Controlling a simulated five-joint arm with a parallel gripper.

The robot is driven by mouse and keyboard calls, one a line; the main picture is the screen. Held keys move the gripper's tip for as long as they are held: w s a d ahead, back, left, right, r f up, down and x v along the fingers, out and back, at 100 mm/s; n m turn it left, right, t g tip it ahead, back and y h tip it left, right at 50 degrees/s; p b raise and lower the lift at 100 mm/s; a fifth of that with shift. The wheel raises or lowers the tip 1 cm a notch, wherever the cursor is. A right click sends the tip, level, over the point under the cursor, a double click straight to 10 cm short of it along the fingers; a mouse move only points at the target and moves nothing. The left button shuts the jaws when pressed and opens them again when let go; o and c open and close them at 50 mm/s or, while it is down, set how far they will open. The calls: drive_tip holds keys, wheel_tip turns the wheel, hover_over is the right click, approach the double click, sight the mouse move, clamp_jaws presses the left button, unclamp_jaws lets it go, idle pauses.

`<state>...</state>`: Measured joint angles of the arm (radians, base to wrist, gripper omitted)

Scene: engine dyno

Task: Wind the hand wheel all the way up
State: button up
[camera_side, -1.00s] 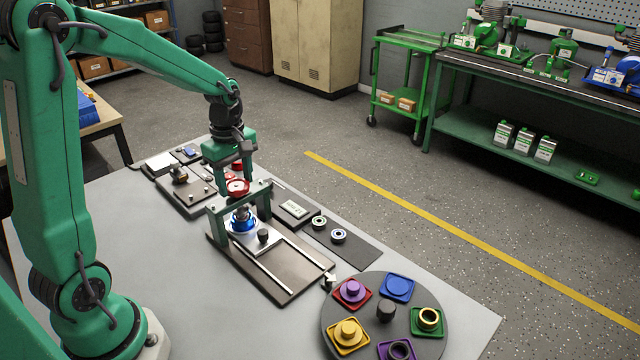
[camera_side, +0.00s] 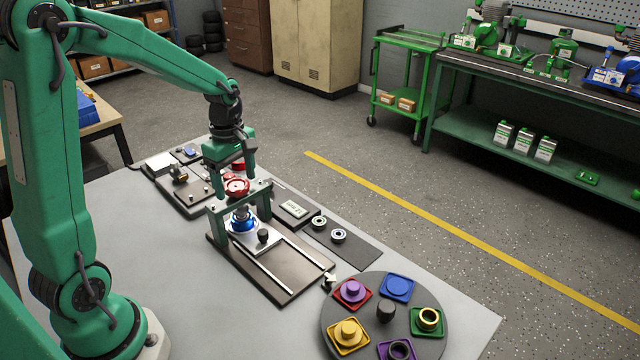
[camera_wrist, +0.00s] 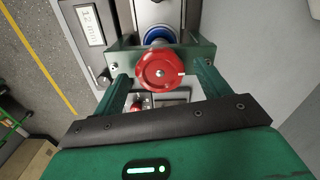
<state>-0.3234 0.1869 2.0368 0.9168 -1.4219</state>
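The red hand wheel (camera_side: 237,188) sits on top of a green press frame (camera_side: 258,192) and shows face-on in the wrist view (camera_wrist: 160,69). My gripper (camera_side: 235,178) is above the wheel, pointing down. In the wrist view my gripper (camera_wrist: 162,77) has its two green fingers spread on either side of the wheel, with gaps visible between fingers and rim. A blue ring-shaped part (camera_side: 242,220) stands under the crossbar on a light plate. The wheel's screw is mostly hidden.
A base with two rails and a dark knob (camera_side: 263,236) extends forward from the press. A readout block (camera_side: 294,209) and two metal rings (camera_side: 338,236) lie right of it. A round turntable (camera_side: 386,335) with several coloured parts stands at the front right.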

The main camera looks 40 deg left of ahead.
sight(236, 187)
drive_tip(key=shift+r, duration=3.95)
drive_tip(key=s+d+r+m+t, duration=0.1)
drive_tip(key=s+d+m+t, duration=0.1)
drive_tip(key=s+d+m, duration=0.4)
drive_tip(key=s+d+r+m+t, duration=0.2)
drive_tip(key=s+d+m, duration=0.4)
drive_tip(key=m, duration=0.8)
drive_tip(key=shift+s+r+t, duration=0.3)
drive_tip(key=shift+s+t, duration=0.5)
